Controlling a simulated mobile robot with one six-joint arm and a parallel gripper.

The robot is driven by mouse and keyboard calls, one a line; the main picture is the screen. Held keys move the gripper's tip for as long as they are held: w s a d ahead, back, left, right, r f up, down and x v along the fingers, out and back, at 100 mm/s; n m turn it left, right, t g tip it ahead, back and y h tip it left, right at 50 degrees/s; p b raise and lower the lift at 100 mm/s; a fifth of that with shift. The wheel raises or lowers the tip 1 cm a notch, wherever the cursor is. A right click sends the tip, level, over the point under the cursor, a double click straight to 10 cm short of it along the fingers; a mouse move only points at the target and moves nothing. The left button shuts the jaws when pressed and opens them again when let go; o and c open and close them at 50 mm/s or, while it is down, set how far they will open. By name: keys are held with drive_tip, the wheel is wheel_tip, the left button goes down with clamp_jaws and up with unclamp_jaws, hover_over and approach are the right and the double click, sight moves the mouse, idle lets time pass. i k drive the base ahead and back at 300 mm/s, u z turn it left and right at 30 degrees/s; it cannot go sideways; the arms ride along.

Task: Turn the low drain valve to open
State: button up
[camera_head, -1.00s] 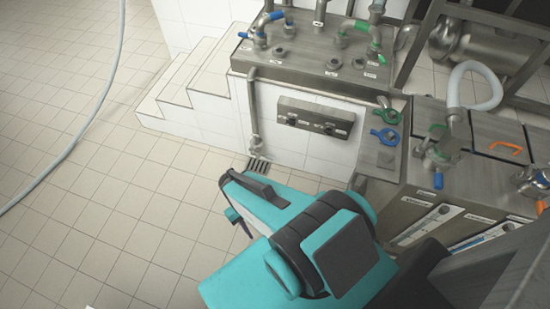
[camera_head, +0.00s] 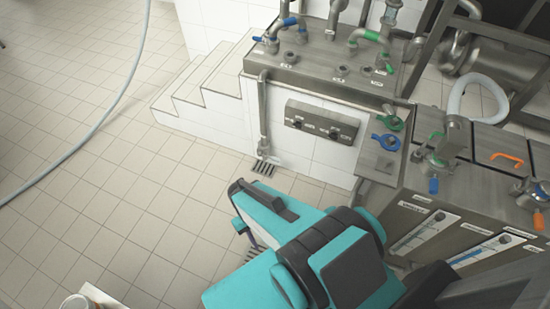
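My teal and black arm fills the lower middle of the view, and its links hide what lies under them. My gripper cannot be made out. A small dark blue piece shows at the arm's left edge, and I cannot tell what it belongs to. A steel drain pipe (camera_head: 263,112) runs down the white tiled plinth to a floor grate (camera_head: 264,168). No valve handle on this pipe can be made out clearly. A blue ring-handled valve (camera_head: 385,141) and a green one (camera_head: 392,122) sit higher, on the steel bench.
White steps (camera_head: 208,85) stand left of the plinth. A black-knobbed control box (camera_head: 321,122) is on its front. Steel tanks (camera_head: 440,190) with gauges stand right. A pale hose (camera_head: 128,85) crosses open tiled floor at left. A round container (camera_head: 78,302) shows at the bottom left.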

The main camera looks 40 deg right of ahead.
sight(260, 154)
drive_tip(key=u, duration=0.1)
drive_tip(key=i, duration=0.95)
drive_tip(key=z, duration=0.05)
